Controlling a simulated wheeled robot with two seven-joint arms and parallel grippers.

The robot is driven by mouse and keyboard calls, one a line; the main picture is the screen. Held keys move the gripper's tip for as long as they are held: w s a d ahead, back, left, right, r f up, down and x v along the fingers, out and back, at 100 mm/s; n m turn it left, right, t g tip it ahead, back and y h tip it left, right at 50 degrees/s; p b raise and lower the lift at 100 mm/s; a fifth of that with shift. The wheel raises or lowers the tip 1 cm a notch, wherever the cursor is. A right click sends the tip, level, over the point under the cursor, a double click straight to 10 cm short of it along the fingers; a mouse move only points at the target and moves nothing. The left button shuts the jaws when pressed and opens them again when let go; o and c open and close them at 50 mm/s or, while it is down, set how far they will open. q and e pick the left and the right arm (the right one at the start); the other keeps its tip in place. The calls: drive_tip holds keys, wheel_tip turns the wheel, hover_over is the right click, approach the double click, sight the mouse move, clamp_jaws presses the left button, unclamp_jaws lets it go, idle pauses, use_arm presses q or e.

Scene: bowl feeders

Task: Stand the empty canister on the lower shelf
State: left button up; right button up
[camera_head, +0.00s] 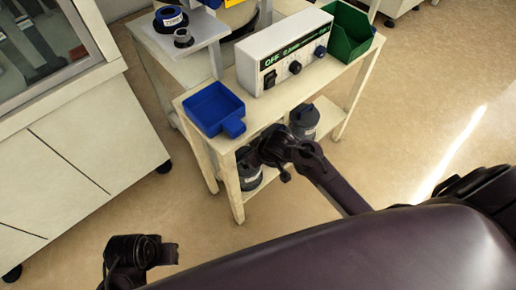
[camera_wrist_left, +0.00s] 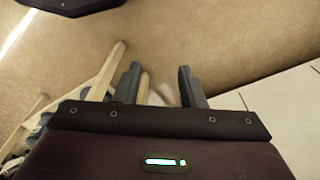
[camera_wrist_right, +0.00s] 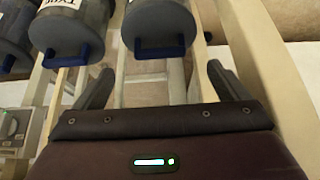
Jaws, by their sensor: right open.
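Dark grey canisters with blue handles stand on the lower shelf of the cart. In the head view one (camera_head: 304,121) is at the back and another (camera_head: 249,175) is at the front, partly hidden by my right gripper (camera_head: 262,150). The right wrist view shows three: one at the left edge (camera_wrist_right: 14,40), a labelled one (camera_wrist_right: 75,30) and one near the middle (camera_wrist_right: 160,28). I cannot tell which is empty. My right gripper (camera_wrist_right: 160,85) is open and empty, with the canisters beyond its fingers. My left gripper (camera_wrist_left: 158,78) is open and empty, away from the cart at lower left.
The cart's top (camera_head: 262,112) carries a blue tray (camera_head: 214,108), a control box (camera_head: 284,50) reading OFF and a green bin (camera_head: 348,35). Cart legs (camera_head: 232,190) stand close to my right gripper. A white cabinet (camera_head: 70,140) is on the left. Floor at right is clear.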

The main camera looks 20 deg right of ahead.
use_arm(q)
drive_tip(key=f, duration=0.3)
drive_tip(key=f+p, duration=0.1)
drive_tip(key=f, duration=0.1)
drive_tip(key=shift+w+a, duration=0.2)
drive_tip(key=shift+w, duration=0.05)
use_arm(e)
drive_tip(key=s+f+m+g+h, duration=0.1)
drive_tip(key=s+g, duration=0.3)
drive_tip(key=s, duration=1.6)
drive_tip(key=shift+d+f+h, duration=0.25)
drive_tip(key=shift+f+h, duration=0.05)
drive_tip(key=shift+f, duration=0.55)
